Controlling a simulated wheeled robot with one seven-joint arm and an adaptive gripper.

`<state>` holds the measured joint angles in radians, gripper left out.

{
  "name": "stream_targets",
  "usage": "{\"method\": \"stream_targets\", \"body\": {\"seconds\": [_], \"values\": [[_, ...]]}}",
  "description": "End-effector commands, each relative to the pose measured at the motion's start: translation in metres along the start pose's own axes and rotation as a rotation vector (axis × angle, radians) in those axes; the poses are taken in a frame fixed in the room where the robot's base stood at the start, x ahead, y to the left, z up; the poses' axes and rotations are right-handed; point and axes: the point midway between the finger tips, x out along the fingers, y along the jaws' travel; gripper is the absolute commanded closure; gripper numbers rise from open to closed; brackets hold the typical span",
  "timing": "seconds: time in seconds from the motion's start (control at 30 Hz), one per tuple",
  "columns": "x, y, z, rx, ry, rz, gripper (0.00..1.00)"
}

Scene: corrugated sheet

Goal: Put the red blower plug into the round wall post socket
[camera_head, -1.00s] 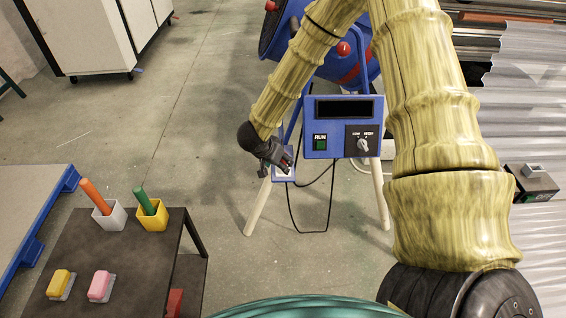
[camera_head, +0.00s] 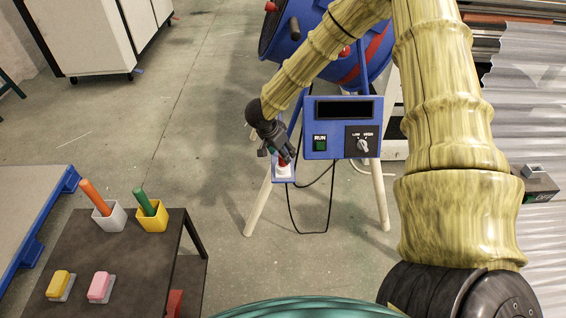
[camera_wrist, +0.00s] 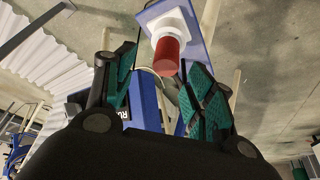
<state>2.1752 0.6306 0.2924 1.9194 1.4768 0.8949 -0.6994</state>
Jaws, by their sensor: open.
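The red plug (camera_wrist: 167,57) is a short red cylinder in the wrist view. It stands at a round white seat (camera_wrist: 172,25) on a small blue plate (camera_wrist: 195,45). In the head view the white seat (camera_head: 283,171) and plate show below the blower's control box, and the plug is mostly behind my fingers. My gripper (camera_head: 279,154) is open just above the seat. In the wrist view its green-padded fingers (camera_wrist: 163,72) stand on either side of the plug's near end, with gaps visible. I cannot identify the round wall post socket.
The blue blower (camera_head: 320,40) stands on pale legs, with a control box (camera_head: 337,112) and a hanging black cable (camera_head: 310,232). A dark table (camera_head: 115,235) at lower left holds cups and small blocks. Corrugated sheet (camera_head: 535,95) and a small box (camera_head: 537,183) are at right.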

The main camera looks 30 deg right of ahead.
Motion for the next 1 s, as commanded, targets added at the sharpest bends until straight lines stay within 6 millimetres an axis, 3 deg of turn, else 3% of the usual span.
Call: {"method": "stream_targets", "body": {"seconds": [0.5, 0.8, 0.87, 1.0], "values": [[0.047, -0.007, 0.004, 0.000, -0.001, 0.001, 0.46], [0.050, -0.007, 0.004, 0.000, -0.001, 0.000, 0.46], [0.050, -0.007, 0.004, 0.000, -0.001, 0.000, 0.53], [0.050, -0.007, 0.004, 0.000, -0.001, 0.000, 0.79]]}}
